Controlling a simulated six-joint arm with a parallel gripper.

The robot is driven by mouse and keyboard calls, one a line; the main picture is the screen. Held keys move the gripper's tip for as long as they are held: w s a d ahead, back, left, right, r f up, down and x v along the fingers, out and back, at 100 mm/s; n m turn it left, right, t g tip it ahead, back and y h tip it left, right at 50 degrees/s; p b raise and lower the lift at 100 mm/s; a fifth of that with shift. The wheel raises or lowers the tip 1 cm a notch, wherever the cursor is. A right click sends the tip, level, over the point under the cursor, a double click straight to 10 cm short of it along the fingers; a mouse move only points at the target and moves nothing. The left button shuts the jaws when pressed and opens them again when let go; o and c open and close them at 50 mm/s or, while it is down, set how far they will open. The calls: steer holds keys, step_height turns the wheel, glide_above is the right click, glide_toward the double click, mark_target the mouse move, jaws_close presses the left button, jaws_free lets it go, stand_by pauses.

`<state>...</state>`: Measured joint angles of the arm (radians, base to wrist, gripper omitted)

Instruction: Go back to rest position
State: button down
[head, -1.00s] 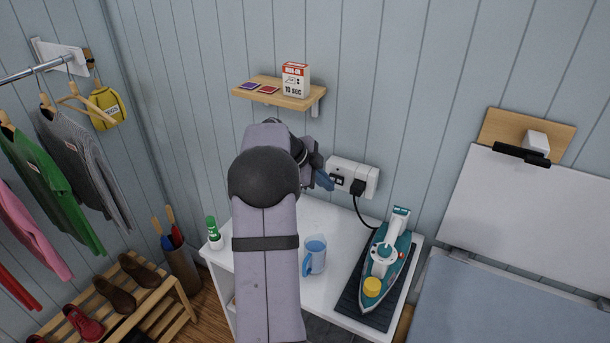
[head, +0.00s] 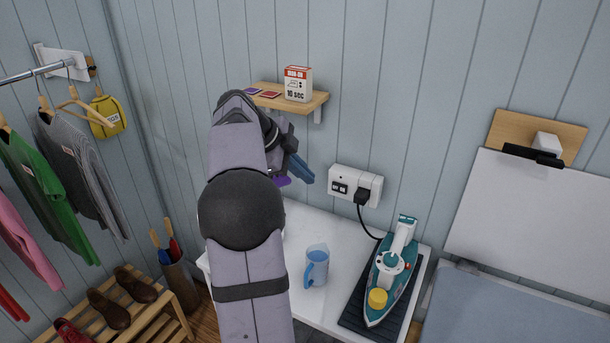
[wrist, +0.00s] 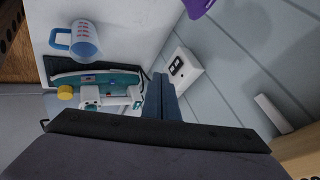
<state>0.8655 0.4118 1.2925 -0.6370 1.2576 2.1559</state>
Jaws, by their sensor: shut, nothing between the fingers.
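My gripper (head: 303,173) is raised in front of the wall, above the white tabletop and left of the wall socket (head: 356,186). Its blue fingers are shut with nothing between them; they also show in the wrist view (wrist: 161,97). The socket appears there too (wrist: 183,69), apart from the fingers. A black plug sits in its right side, with a cord running to the teal iron (head: 391,270), which lies on a dark mat. A purple thing (head: 283,181) shows just below the gripper in the head view; I cannot tell what it is.
A wooden shelf (head: 318,101) with a white-and-red box (head: 297,84) is close behind my arm. A blue measuring cup (head: 316,266) stands on the white table (head: 340,240). An ironing board (head: 500,300) is at right; clothes hang at left.

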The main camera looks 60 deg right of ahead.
stand_by(0.4)
steer(key=w+a+f+n+t+y, duration=0.1)
steer(key=a+f+n, duration=0.3)
steer(key=n, duration=0.3)
steer(key=w+a+f+n+t+y, duration=0.1)
steer(key=a+f+n, duration=0.3)
steer(key=f+n, duration=0.3)
steer(key=w+a+f+n+t+y, duration=0.1)
steer(key=a+f+n, duration=0.3)
steer(key=f+n, duration=0.2)
steer(key=shift+w+n+y, duration=0.1)
steer(key=shift+n+y, duration=0.2)
steer(key=shift+n, duration=0.9)
steer(key=s+a+f+n+y, duration=0.1)
steer(key=s+a+f+n, duration=0.1)
steer(key=a, duration=0.8)
steer(key=s+a+f+n+y, duration=0.1)
steer(key=s+a+f+n, duration=0.15)
steer(key=a, duration=0.65)
steer(key=s+a+f+n+y, duration=0.1)
steer(key=a+n, duration=0.1)
steer(key=a, duration=0.8)
steer(key=w+a+r+n+p, duration=0.1)
steer(key=w+a+r+n, duration=0.1)
steer(key=a+n, duration=0.2)
steer(key=a, duration=0.2)
steer(key=shift+a+r+t, duration=0.3)
steer(key=shift+a+r, duration=0.05)
steer(key=shift+a, duration=0.05)
